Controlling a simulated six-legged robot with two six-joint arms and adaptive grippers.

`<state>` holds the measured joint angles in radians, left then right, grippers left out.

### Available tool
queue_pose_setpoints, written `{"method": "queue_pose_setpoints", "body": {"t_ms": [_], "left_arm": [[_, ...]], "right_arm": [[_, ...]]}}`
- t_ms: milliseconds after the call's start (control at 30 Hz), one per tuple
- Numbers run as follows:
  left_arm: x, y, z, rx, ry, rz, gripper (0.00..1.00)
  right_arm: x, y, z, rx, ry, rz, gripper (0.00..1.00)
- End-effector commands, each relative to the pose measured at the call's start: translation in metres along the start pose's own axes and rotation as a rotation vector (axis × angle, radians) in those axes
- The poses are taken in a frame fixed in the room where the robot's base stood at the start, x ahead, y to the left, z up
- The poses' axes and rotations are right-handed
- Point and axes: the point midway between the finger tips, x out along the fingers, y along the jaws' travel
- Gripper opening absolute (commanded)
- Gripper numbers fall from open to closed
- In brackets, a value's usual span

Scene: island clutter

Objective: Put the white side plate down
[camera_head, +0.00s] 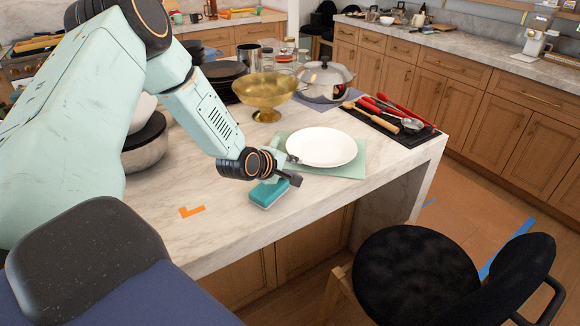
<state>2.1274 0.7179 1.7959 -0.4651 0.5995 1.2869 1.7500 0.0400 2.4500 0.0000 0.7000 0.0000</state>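The white side plate (321,147) lies flat, or nearly so, over a pale green mat (350,170) near the right part of the marble island. My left gripper (294,170) is at the plate's left front rim. The fingers look dark and small here, and I cannot tell whether they are closed on the rim or apart from it. I also cannot tell whether the plate rests fully on the mat. My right gripper does not show.
A teal sponge-like block (270,193) lies just below my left gripper. A gold bowl (266,91), a lidded pot (324,80) and a dark mat with red-handled utensils (392,122) stand behind. Orange tape (190,212) marks the clear front left. A black chair (415,275) stands in front.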

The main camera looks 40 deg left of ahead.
Motion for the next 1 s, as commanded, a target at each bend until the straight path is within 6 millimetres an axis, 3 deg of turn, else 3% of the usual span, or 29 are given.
{"method": "queue_pose_setpoints", "body": {"t_ms": [33, 500, 1000], "left_arm": [[-0.002, -0.011, 0.002, -0.007, -0.005, -0.023, 0.4], [-0.051, -0.002, 0.002, -0.01, -0.005, -0.002, 0.4], [-0.074, 0.001, 0.001, -0.002, 0.001, 0.003, 0.4]], "right_arm": [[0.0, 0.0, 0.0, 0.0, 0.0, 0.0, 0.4], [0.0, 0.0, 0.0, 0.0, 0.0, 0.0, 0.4], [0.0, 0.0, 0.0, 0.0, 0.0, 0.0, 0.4]]}}
